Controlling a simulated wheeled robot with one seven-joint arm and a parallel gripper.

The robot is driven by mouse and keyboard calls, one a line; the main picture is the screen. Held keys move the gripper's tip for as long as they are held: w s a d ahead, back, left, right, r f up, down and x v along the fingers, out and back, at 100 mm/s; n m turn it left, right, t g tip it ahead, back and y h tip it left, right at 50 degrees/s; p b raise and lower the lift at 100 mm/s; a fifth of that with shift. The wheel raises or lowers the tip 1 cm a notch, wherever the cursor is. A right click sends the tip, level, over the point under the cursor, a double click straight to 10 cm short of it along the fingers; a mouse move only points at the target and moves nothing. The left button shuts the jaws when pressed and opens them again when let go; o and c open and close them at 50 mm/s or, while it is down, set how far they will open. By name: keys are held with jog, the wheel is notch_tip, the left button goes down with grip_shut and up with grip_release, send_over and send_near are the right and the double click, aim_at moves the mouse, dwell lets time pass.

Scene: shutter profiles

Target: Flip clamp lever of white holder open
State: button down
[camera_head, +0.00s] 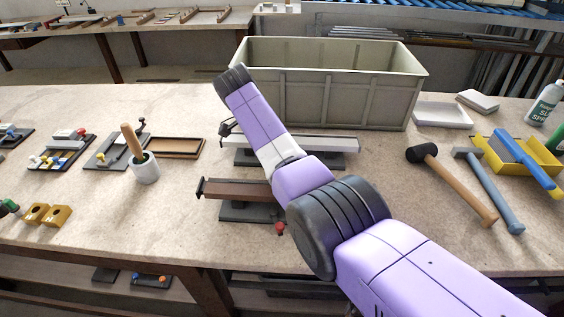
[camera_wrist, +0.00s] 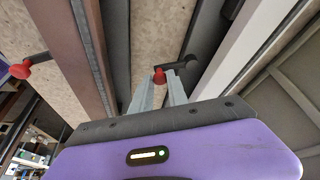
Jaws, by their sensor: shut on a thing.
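The white holder (camera_head: 245,157) has a dark base and carries a long white profile (camera_head: 320,143), which also shows on the right of the wrist view (camera_wrist: 245,50). In the wrist view, the clamp lever (camera_wrist: 185,64) is a short black arm with a red knob (camera_wrist: 159,76) at its end. My gripper (camera_wrist: 160,80) is shut on this red knob, with a grey finger on each side of it. In the head view my arm covers part of the holder, and I cannot make out the fingers there.
A brown profile (camera_head: 235,190) lies on a holder in front, with its own red-knobbed lever (camera_head: 280,228). A large grey-green crate (camera_head: 345,85) stands behind. A mallet (camera_head: 455,180) and a hammer (camera_head: 490,190) lie to the right. A pot with a wooden-handled tool (camera_head: 144,168) stands left.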

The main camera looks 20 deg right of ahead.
dwell(0.3)
jog(key=c, duration=1.3)
grip_release()
jog(key=shift+r, duration=0.1)
jog(key=v, duration=0.7)
jog(key=shift+r+b, duration=0.3)
jog(key=shift+b, duration=0.1)
jog(key=shift+a, duration=0.15)
